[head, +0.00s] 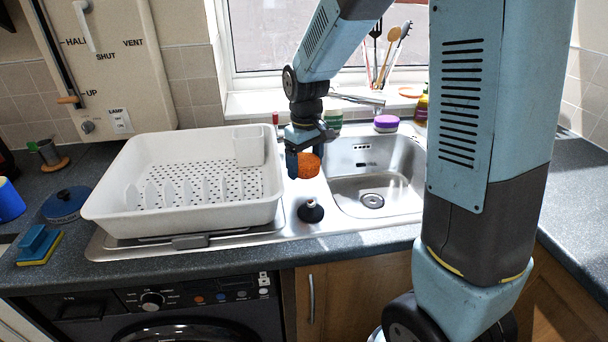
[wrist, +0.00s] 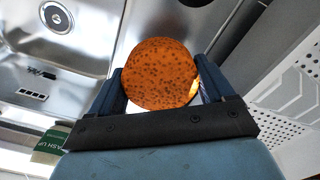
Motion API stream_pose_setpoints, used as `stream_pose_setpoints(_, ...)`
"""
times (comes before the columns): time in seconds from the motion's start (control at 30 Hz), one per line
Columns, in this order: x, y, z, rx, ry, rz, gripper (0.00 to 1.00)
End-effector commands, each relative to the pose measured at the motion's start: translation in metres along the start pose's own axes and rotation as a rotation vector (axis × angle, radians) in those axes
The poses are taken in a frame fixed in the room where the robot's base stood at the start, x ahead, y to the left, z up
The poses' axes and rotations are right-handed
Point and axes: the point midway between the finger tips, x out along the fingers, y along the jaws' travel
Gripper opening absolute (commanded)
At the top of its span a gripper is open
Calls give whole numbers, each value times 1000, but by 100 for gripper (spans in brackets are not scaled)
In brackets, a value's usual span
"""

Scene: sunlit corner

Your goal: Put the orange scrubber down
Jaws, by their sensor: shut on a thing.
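The orange scrubber (head: 308,166) is round with dark speckles. My gripper (head: 306,168) is shut on it and holds it over the steel strip between the white dish rack and the sink. In the wrist view the orange scrubber (wrist: 161,74) sits between the two fingers of my gripper (wrist: 158,85). I cannot tell exactly how high it is above the steel.
The white dish rack (head: 110,212) stands left, the sink basin (head: 400,190) right. A black-based object (head: 311,212) stands on the steel strip in front. A green-and-white tub (head: 333,120) and a purple-lidded tub (head: 386,123) stand behind the sink.

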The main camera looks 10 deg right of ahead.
Motion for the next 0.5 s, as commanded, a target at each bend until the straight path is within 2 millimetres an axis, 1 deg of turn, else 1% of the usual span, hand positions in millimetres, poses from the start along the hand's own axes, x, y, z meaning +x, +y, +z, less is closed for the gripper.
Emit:
stream_pose_setpoints(0.03,5,1,-4,0,-2,-1,45)
stream_pose_setpoints(0.1,10,3,-7,0,-2,-1,45)
stream_pose_setpoints(0.37,19,6,-14,0,-1,0,45)
stream_pose_setpoints(0.5,38,6,-15,0,-3,-1,45)
